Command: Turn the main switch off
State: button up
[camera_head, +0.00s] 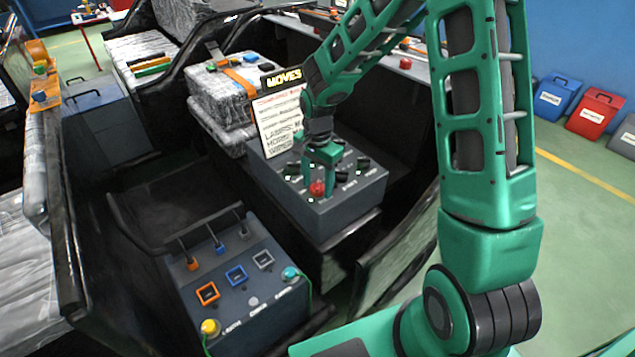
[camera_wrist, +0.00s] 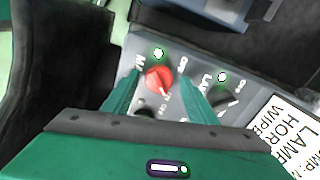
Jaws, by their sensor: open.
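The main switch is a red rotary knob (camera_head: 317,188) on the top of a dark grey control box (camera_head: 345,205). In the wrist view the red knob (camera_wrist: 158,80) sits beside a partly hidden label starting "MA", with a lit green-white lamp (camera_wrist: 158,53) close by. My gripper (camera_head: 318,172) points down at the box, right by the knob. In the wrist view my gripper (camera_wrist: 160,90) is open, with one green finger on each side of the knob. I cannot tell whether the fingers touch it.
Several black knobs stand on the same box, one just right of the red knob (camera_wrist: 222,100). A "MOVES" sign (camera_head: 280,110) stands at its back. A lower panel with levers, coloured square frames and a yellow knob (camera_head: 210,327) is front left.

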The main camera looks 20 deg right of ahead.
jog(key=c, duration=1.1)
jog(key=shift+o, duration=0.2)
jog(key=shift+w+r+n, duration=0.1)
jog(key=shift+n, duration=0.2)
jog(key=n, duration=0.8)
jog(key=shift+w+n, duration=0.1)
jog(key=shift+n, duration=0.3)
jog(key=n, duration=0.4)
jog(key=shift+r+n, duration=0.1)
jog(key=shift+n, duration=2.1)
jog(key=shift+w, duration=0.1)
jog(key=shift+d, duration=0.1)
